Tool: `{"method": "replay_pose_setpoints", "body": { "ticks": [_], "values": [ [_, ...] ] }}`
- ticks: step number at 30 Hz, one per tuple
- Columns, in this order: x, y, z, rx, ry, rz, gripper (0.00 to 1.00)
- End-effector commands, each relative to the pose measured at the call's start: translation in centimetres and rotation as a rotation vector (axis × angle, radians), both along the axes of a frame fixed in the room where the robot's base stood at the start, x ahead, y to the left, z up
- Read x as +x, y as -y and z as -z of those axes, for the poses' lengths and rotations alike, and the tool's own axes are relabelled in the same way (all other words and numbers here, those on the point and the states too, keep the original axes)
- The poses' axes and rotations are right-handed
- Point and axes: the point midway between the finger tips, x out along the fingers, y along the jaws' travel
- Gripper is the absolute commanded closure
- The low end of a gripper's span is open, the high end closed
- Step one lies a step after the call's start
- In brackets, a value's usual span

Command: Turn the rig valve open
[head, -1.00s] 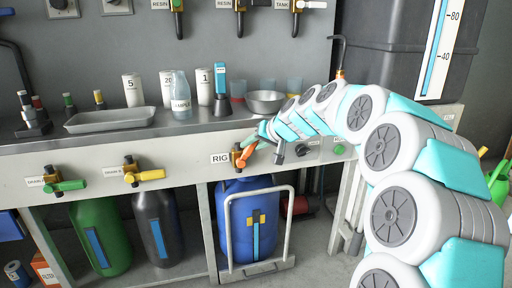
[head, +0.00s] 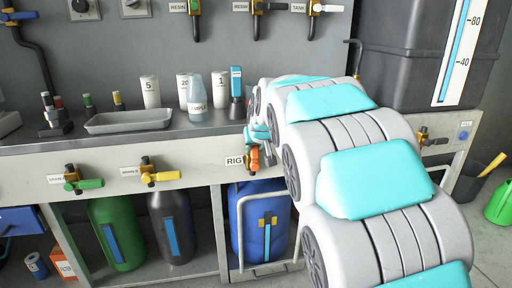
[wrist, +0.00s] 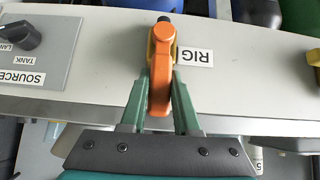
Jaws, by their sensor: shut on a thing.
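The rig valve is a brass body with an orange lever (head: 254,160) on the front panel of the bench, beside the RIG label (head: 234,161). My gripper (head: 257,139) is at the valve, mostly hidden by my arm in the head view. In the wrist view my gripper (wrist: 160,92) has its two green fingers on either side of the orange lever (wrist: 159,88), shut on it. The lever runs lengthwise between the fingers. The RIG label (wrist: 194,57) appears upside down next to it.
A SOURCE selector knob (wrist: 18,36) sits on the same panel. Yellow (head: 160,176) and green-handled (head: 86,184) drain valves are left of the rig valve. A tray (head: 128,121) and cups stand on the counter. A blue tank (head: 262,215) stands below in a frame.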

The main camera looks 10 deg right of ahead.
Motion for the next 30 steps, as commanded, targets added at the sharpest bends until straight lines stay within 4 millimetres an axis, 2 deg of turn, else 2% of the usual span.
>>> {"method": "replay_pose_setpoints", "body": {
  "ticks": [11, 12, 19, 30],
  "values": [
    [-0.04, -0.06, 0.19, -0.004, -0.004, -0.001, 1.00],
    [-0.04, -0.07, 0.19, -0.004, -0.004, -0.001, 0.66],
    [-0.03, -0.05, 0.13, -0.004, -0.002, -0.001, 0.40],
    [-0.28, -0.01, -0.22, -0.004, -0.001, -0.001, 0.40]
  ]
}}
